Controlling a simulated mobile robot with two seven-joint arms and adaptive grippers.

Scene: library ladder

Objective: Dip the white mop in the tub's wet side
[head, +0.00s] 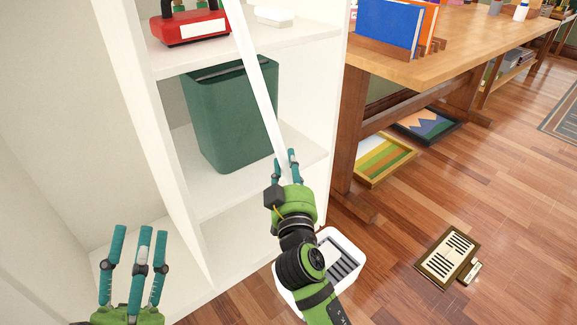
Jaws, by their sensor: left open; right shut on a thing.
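The white mop shows as a long white handle (258,80) that slants from the top edge down to my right gripper (286,157). The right gripper's teal fingers are shut on this handle. The mop's head is hidden behind my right arm. The white tub (351,242) stands on the floor below, partly covered by that arm. A dark slatted grate shows in part of it; I cannot tell which side is wet, or whether the mop touches the tub. My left gripper (141,231) is open and empty at the lower left, in front of the white shelf unit.
The white shelf unit (173,165) holds a green bin (230,120) and a red case (190,28), close behind the handle. A wooden table (455,50) stands at the right.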

